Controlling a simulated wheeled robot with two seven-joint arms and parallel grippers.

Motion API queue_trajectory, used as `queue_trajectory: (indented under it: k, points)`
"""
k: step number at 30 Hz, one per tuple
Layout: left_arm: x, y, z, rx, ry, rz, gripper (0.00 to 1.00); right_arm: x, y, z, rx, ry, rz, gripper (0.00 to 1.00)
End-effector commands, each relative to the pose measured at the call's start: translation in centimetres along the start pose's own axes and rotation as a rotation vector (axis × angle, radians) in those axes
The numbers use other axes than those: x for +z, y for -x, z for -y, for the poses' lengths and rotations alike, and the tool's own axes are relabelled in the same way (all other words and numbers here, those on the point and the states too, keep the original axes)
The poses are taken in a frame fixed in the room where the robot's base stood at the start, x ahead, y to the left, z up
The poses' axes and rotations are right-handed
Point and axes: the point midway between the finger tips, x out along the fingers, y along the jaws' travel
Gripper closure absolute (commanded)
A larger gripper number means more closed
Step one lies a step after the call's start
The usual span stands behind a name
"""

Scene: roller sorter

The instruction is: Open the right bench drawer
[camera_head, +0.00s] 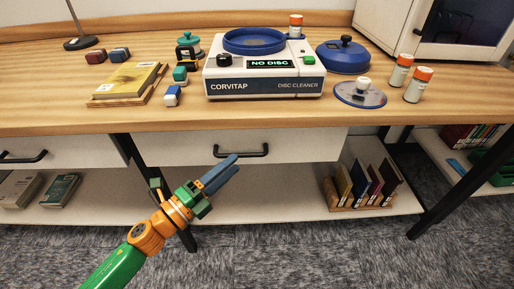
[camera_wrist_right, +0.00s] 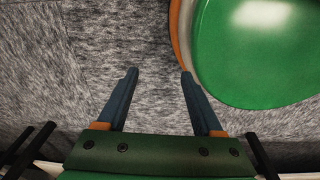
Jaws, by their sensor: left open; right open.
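The right bench drawer (camera_head: 300,148) has a plain white front and a black bar handle (camera_head: 241,151). It sits under the wooden bench top and looks shut. My left gripper (camera_head: 236,162) reaches in from the lower left with its blue-grey fingers open. In the picture, its fingertips lie just below the handle; nothing is between them, and I cannot tell how far in front of the drawer they are. My right gripper shows only in the right wrist view (camera_wrist_right: 158,74), open and empty above the grey carpet. The drawer and handle are not in that view.
A left drawer (camera_head: 60,152) with its own black handle (camera_head: 24,157) is beside it. Below is a white shelf (camera_head: 270,205) with a book rack (camera_head: 362,206). Dark bench legs stand at either side. A disc cleaner (camera_head: 264,85) stands on the bench top (camera_head: 190,118).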

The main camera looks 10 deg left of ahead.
Motion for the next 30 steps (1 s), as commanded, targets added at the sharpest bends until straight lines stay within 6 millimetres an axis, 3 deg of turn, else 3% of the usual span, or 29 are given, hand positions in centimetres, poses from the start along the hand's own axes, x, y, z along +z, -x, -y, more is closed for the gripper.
queue_trajectory:
  k: [3, 9, 20, 25, 30]
  points:
    - [0.1, -2.3, 0.3, -0.003, -0.001, 0.001, 0.55, 0.6, 0.5, 0.7, -0.011, 0.0, 0.014, 0.32]
    - [0.1, -5.0, 0.1, 0.0, 0.002, 0.003, 0.55, 1.5, 0.9, 1.9, -0.031, -0.001, 0.032, 0.32]
    - [0.1, -5.8, 0.0, 0.002, 0.003, 0.002, 0.55, 1.2, 0.9, 1.6, -0.027, 0.001, 0.026, 0.32]
    - [0.1, -5.7, 0.0, 0.002, 0.003, 0.002, 0.98, 1.2, 0.8, 1.4, -0.023, 0.002, 0.025, 0.32]
    - [0.1, -5.7, 0.0, 0.002, 0.003, 0.002, 1.0, 1.1, 0.8, 1.3, -0.021, 0.002, 0.024, 0.32]
